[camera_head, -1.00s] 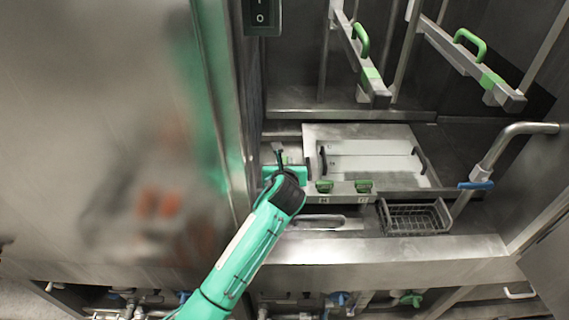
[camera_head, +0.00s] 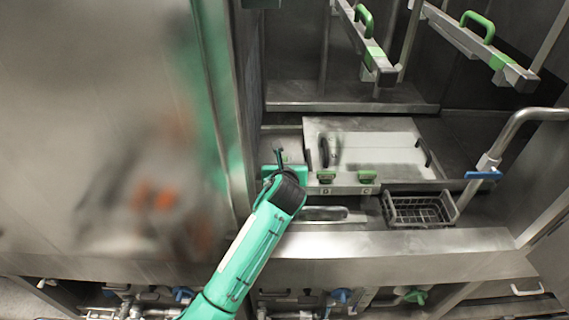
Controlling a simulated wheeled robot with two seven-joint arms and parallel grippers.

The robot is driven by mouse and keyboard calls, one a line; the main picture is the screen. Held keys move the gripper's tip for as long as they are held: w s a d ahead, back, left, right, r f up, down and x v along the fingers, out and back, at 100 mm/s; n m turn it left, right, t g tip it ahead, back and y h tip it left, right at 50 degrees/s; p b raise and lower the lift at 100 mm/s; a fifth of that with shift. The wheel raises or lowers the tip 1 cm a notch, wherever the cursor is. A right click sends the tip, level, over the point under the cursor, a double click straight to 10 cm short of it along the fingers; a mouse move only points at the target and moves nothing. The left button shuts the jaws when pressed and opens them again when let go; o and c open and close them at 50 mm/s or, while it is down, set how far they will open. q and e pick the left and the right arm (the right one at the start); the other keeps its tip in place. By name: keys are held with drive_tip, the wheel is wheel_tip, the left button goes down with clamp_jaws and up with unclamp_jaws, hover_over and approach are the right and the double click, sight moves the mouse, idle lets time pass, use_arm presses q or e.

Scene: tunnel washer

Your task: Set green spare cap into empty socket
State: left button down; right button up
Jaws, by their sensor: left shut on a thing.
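Two green caps sit side by side on the labelled front rail, one at the left (camera_head: 326,176) and one at the right (camera_head: 367,176). My left gripper (camera_head: 279,158) is at the left end of that rail, to the left of the caps and apart from them. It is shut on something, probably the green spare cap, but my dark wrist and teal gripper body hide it. I cannot make out an empty socket; the rail's left end is behind my gripper. My right gripper is not in view.
A pale recessed tray (camera_head: 385,155) lies behind the rail. A bent steel handrail (camera_head: 510,135) rises at the right. Bars with green handles (camera_head: 478,27) hang above. A steel panel (camera_head: 110,130) fills the left.

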use_arm(q)
drive_tip(key=shift+f+b, duration=1.25)
drive_tip(key=shift+b, duration=0.1)
drive_tip(key=shift+r+p, duration=0.15)
drive_tip(key=shift+p, duration=0.15)
drive_tip(key=shift+s+p, duration=0.1)
drive_tip(key=shift+p, duration=0.45)
drive_tip(key=shift+f, duration=0.3)
drive_tip(key=shift+f, duration=0.55)
drive_tip(key=shift+f+p, duration=0.25)
drive_tip(key=shift+p, duration=0.35)
